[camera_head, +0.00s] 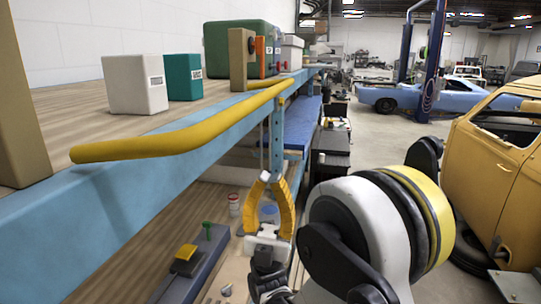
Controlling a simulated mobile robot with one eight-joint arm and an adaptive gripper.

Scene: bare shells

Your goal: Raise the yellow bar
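The yellow bar (190,137) runs along the front edge of the light blue bench. Its near end bends inward and stops over the bench's edge at the left; its far part runs back beside the bench. My gripper (267,178), with yellow fingers, points away from me, lower in the picture than the bar and right of the bench front. The fingers lean together towards their tips. A gap shows between them lower down, but whether the tips meet is unclear.
On the benchtop stand a white box (135,85), a teal box (183,77), a tan block (241,60) and a green case (217,45). A lower shelf bears a grey block with yellow and green parts (186,253). A yellow car (500,175) stands at right.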

